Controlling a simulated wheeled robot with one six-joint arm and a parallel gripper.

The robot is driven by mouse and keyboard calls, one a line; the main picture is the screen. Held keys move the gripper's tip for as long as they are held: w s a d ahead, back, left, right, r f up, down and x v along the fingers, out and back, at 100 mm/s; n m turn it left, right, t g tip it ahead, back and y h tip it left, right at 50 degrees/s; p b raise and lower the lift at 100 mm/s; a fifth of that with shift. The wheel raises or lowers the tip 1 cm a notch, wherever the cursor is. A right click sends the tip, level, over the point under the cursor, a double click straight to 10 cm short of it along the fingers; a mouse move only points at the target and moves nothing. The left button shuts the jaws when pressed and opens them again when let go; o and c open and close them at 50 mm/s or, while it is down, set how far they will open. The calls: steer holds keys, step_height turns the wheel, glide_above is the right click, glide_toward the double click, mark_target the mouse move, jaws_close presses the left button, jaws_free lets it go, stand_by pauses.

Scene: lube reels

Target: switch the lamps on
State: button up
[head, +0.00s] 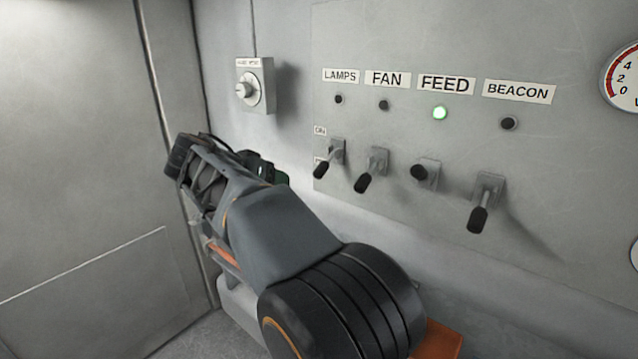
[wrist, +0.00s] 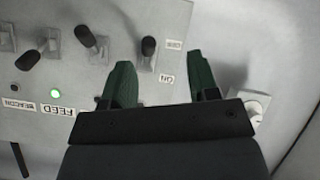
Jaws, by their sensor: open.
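The LAMPS switch (head: 322,168) is the leftmost lever on the wall panel in the head view, with its black tip pointing down. The lamp above it (head: 338,99), under the LAMPS label (head: 341,76), is dark. In the wrist view, turned upside down, the LAMPS lever (wrist: 148,47) leans toward the OFF mark, away from the ON mark (wrist: 167,79). In the head view my gripper (head: 264,172) is left of the lever, mostly hidden by my wrist.
The FAN lever (head: 365,183) and BEACON lever (head: 479,217) point down, with dark lamps. The FEED lever (head: 421,172) juts outward under a lit green lamp (head: 440,113). A knob box (head: 255,84) sits on the wall left of the panel. A gauge (head: 624,79) is at right.

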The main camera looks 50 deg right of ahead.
mark_target(317, 168)
steer(key=d+m, duration=0.1)
steer(key=d, duration=0.4)
steer(key=d+f+m+g+h, duration=0.1)
steer(key=d, duration=0.4)
steer(key=d+m+h, duration=0.1)
steer(key=d, duration=0.4)
steer(key=shift+s+d+f+m+g, duration=0.25)
steer(key=shift+f+m+g, duration=0.05)
steer(key=shift+f+m, duration=0.1)
jaws_close()
